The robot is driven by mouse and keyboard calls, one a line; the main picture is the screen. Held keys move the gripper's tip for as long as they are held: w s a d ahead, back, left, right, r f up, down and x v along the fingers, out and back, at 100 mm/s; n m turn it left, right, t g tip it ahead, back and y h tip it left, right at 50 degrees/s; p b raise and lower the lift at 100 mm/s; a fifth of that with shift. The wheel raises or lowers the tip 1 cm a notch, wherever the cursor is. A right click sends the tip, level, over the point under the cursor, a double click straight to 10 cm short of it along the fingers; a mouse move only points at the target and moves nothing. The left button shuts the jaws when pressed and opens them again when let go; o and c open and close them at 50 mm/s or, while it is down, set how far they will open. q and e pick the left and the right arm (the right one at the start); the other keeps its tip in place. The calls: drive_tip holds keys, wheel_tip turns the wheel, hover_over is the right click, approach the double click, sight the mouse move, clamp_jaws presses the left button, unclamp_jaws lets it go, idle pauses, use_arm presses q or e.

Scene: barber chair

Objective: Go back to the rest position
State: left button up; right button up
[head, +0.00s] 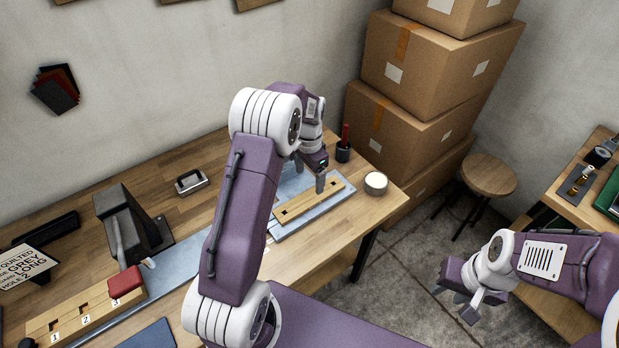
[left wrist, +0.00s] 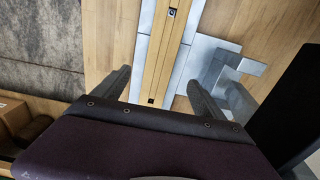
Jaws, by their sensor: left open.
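My left gripper (head: 309,174) is open over the table, above a long wooden strip (head: 297,208) on a grey plate (head: 318,212). In the left wrist view its two dark fingers (left wrist: 158,90) are spread wide with nothing held between them. The strip (left wrist: 158,60) runs between and beyond the fingertips in that view. I cannot tell whether a finger touches it. My right gripper (head: 456,302) hangs at the lower right, clear of the table over the floor. Its fingers look apart and empty.
The wooden table (head: 168,205) carries a dark press-like device (head: 128,220), a block with numbered slots and a red piece (head: 126,284), a white bowl (head: 376,183) and a dark cup (head: 343,154). Cardboard boxes (head: 425,65) and a stool (head: 488,175) stand behind. A side table (head: 575,205) is right.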

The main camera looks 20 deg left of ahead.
idle(0.3)
use_arm(q)
drive_tip(key=s+d+r+t, duration=0.1)
drive_tip(key=s+d+r, duration=0.45)
drive_tip(key=r, duration=0.25)
drive_tip(key=s+f+n, duration=0.4)
drive_tip(key=s+n, duration=0.2)
drive_tip(key=s, duration=0.9)
drive_tip(key=shift+d+f, duration=0.2)
drive_tip(key=shift+d, duration=0.15)
